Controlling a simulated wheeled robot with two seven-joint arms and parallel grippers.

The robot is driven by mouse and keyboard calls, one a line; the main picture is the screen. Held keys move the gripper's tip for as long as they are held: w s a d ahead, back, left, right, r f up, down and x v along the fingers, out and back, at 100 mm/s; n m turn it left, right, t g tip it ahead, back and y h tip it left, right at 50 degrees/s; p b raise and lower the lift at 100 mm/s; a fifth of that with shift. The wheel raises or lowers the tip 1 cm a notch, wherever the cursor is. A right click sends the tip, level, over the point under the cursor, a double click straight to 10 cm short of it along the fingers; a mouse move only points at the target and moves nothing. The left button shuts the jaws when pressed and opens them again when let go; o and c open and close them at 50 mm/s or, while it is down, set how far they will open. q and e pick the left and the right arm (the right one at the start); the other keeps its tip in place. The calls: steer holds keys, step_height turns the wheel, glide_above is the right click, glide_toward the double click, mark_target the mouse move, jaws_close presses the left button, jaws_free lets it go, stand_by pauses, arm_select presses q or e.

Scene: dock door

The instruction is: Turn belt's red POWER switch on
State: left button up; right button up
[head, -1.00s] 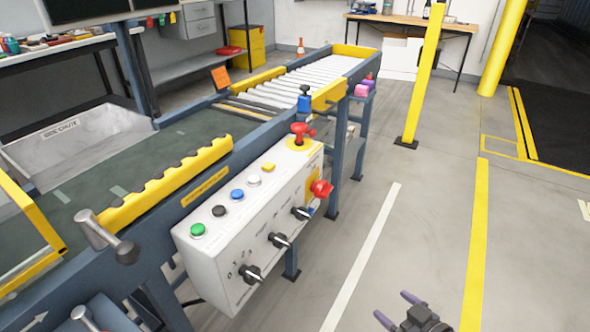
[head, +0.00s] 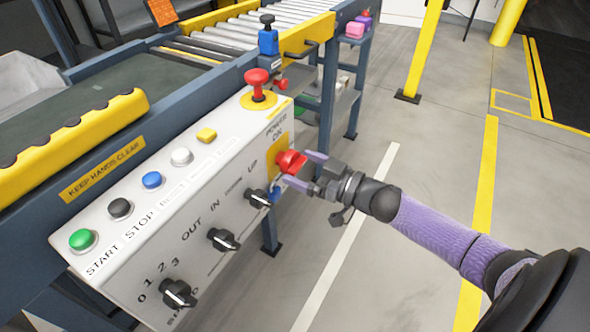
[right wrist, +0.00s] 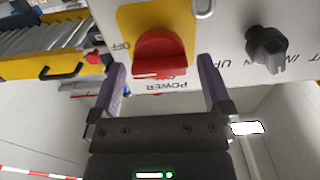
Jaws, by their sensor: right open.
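The red POWER switch (head: 291,162) is a rotary knob on a yellow plate at the right end of the white control box (head: 130,248). It also shows in the right wrist view (right wrist: 160,52), with the words POWER and OFF printed around it. My right gripper (head: 301,170) is open, with its purple fingers at the knob. In the right wrist view the gripper's fingers (right wrist: 163,85) stand on either side of the knob, apart from it. My left gripper is not in view.
A red mushroom button (head: 258,82) stands on top of the box near the knob. Black selector knobs (head: 222,239) line the front face; green, black, blue, white and yellow buttons line the top. Clear floor lies right of the box, with a yellow post (head: 424,50) beyond.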

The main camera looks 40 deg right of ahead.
steer(key=shift+w+a, duration=0.3)
steer(key=shift+w, duration=0.45)
steer(key=c, duration=1.1)
